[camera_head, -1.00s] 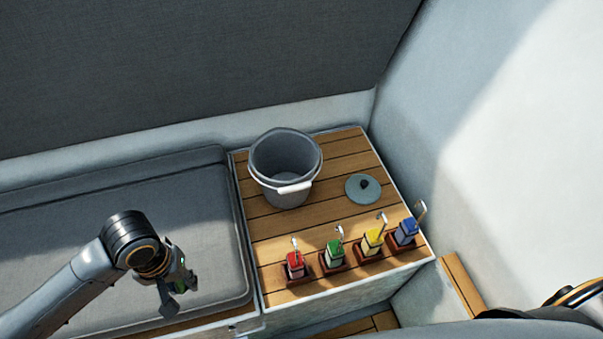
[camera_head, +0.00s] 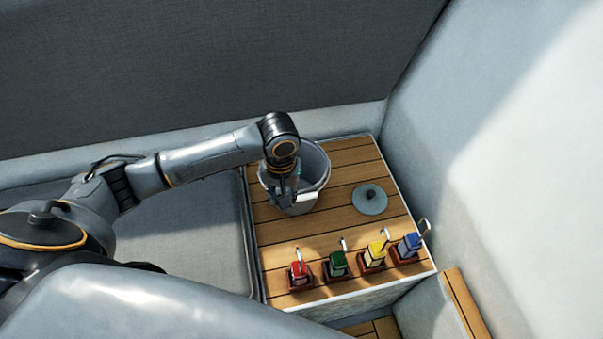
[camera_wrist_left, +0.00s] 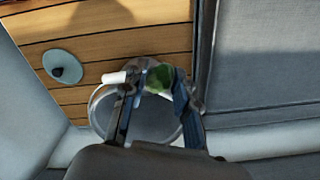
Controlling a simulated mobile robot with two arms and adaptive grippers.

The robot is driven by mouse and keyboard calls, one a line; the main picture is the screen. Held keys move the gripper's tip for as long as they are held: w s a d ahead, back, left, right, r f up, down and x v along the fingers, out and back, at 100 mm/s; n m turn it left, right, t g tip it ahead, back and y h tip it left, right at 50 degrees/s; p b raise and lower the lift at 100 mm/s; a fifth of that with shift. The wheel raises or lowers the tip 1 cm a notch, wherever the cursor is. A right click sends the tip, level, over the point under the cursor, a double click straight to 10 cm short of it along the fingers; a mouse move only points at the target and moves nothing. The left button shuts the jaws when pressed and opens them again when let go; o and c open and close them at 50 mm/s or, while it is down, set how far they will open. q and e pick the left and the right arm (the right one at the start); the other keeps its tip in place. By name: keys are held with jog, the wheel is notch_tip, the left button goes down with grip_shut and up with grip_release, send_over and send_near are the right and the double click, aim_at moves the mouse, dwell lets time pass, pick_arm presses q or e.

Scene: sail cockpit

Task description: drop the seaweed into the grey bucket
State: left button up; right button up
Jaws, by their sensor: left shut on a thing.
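The grey bucket (camera_head: 317,165) stands on the slatted wooden top, with its white handle grip at the near side. My left gripper (camera_head: 283,197) is over the bucket's near left part, pointing down, and hides some of its rim. In the left wrist view the gripper (camera_wrist_left: 158,82) is shut on the green seaweed (camera_wrist_left: 160,77), which is between the fingertips. There the seaweed shows near the handle side of the bucket (camera_wrist_left: 155,122). In the head view the seaweed is hidden by the gripper. My right gripper is not in view.
A round grey-blue lid (camera_head: 369,198) lies right of the bucket. Several winch-handle-like coloured items stand along the front edge: red (camera_head: 299,272), green (camera_head: 338,264), yellow (camera_head: 374,256) and blue (camera_head: 409,245). A grey cushion (camera_head: 200,240) is at left. A pale wall rises at right.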

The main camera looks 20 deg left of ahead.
pick_arm(q)
jog(key=w+a+r+n+p, duration=0.45)
jog(key=w+r, duration=0.35)
jog(key=w, duration=0.5)
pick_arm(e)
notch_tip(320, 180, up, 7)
pick_arm(q)
jog(key=f+b, duration=0.6)
jog(key=shift+w+a, duration=0.2)
jog(key=shift+a, duration=0.05)
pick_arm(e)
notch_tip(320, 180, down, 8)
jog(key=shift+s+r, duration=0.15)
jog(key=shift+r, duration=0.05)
pick_arm(q)
jog(key=shift+r, duration=0.1)
jog(key=o, duration=0.9)
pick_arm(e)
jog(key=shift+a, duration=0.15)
pick_arm(q)
notch_tip(320, 180, up, 12)
